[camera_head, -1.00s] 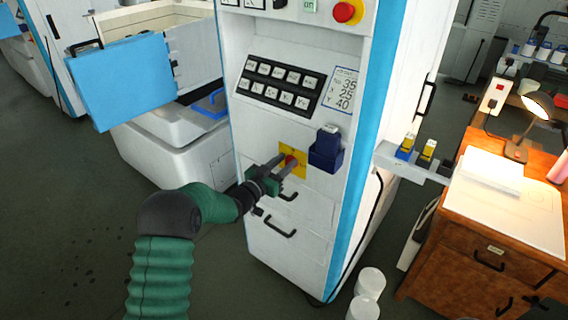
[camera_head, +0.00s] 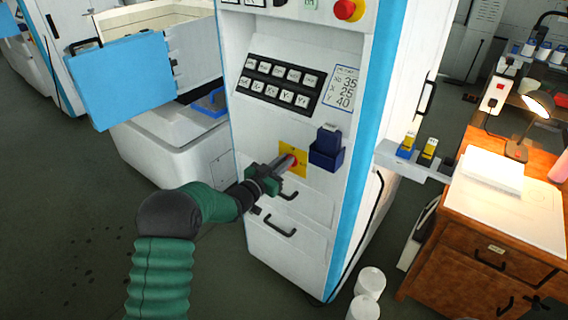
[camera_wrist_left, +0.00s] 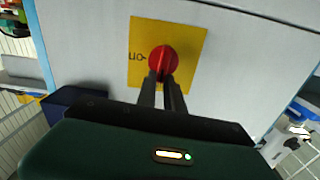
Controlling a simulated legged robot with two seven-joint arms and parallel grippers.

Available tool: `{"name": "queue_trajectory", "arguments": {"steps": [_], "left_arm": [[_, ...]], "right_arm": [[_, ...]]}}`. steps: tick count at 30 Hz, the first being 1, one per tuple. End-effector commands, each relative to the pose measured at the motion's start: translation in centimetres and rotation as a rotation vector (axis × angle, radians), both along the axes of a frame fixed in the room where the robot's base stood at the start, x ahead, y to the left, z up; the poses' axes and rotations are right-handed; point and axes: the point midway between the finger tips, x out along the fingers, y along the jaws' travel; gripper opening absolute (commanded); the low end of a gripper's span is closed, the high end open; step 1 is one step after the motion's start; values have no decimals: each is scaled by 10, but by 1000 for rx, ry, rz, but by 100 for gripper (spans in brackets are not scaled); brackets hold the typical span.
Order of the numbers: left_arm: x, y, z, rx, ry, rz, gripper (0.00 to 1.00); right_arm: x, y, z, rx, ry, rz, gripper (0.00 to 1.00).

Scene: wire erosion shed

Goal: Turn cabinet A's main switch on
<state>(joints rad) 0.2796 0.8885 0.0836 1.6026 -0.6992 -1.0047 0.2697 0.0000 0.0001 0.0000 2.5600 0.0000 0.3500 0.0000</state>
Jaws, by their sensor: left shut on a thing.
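Cabinet A (camera_head: 262,205) is a tall white cabinet with a blue edge. Its main switch (camera_wrist_left: 163,58) is a round red knob on a yellow plate (camera_wrist_left: 193,42). In the wrist view the knob's ridge stands about upright, and an "on" mark shows upside down on the plate left of it. In the head view the plate (camera_head: 301,152) shows below the key panel, with the knob partly covered. My left gripper (camera_head: 287,164) is shut on the knob; in the wrist view its two fingers (camera_wrist_left: 163,80) reach the knob's near side. My right gripper is not in view.
A dark blue holder (camera_head: 326,155) sticks out just right of the switch. Black drawer handles (camera_head: 280,227) are below. A red button (camera_head: 348,10) sits higher up. A shelf (camera_head: 412,162) juts out at the right, and a wooden desk (camera_head: 450,262) stands beyond.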

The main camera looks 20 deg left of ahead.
Motion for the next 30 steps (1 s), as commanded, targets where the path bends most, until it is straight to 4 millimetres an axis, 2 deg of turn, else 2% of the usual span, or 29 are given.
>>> {"name": "queue_trajectory", "arguments": {"steps": [17, 30], "left_arm": [[-4, -11, -10, 457, -166, 0, 0], [-7, -18, -19, 850, -308, -3, 0]], "right_arm": [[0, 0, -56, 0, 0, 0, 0], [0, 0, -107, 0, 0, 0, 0]]}}
